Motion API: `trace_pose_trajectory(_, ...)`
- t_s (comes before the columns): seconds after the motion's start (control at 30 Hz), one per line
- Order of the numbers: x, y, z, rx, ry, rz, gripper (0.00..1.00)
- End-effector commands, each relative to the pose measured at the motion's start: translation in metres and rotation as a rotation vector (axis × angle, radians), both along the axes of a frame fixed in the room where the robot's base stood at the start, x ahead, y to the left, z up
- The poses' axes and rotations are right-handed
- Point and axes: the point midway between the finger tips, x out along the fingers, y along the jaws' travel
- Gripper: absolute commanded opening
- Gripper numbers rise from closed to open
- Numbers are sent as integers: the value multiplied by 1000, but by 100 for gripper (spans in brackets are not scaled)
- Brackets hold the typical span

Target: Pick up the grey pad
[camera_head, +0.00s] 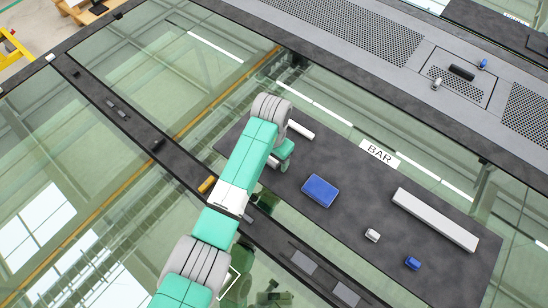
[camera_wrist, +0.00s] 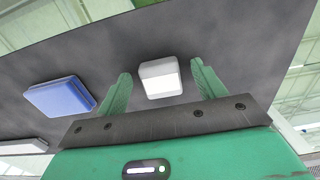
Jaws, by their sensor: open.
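The grey pad (camera_wrist: 160,78) is a small pale block with rounded corners, on the dark panel in the wrist view. It shows between my gripper's two green fingertips, with a gap on each side. My gripper (camera_wrist: 162,70) is open and holds nothing. In the head view my gripper (camera_head: 284,152) is low over the left part of the dark panel. A small pale piece (camera_head: 272,160) shows beside it there, mostly hidden by my arm; it looks like the same pad. I cannot tell the height of the fingertips over the panel.
A blue block (camera_head: 320,190) lies right of my gripper, also in the wrist view (camera_wrist: 60,97). Farther right are a long white bar (camera_head: 435,218), a small pale block (camera_head: 372,235) and a small blue one (camera_head: 412,263).

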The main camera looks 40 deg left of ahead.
Motion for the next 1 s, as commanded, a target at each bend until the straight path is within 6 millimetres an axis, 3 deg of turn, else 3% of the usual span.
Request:
trace_pose_trajectory(0.23,0,0,-4,0,-1,0,69)
trace_pose_trajectory(0.47,0,0,-4,0,-1,0,28)
trace_pose_trajectory(0.83,0,0,-2,0,-2,0,28)
trace_pose_trajectory(1.0,1,0,12,0,-3,-1,28)
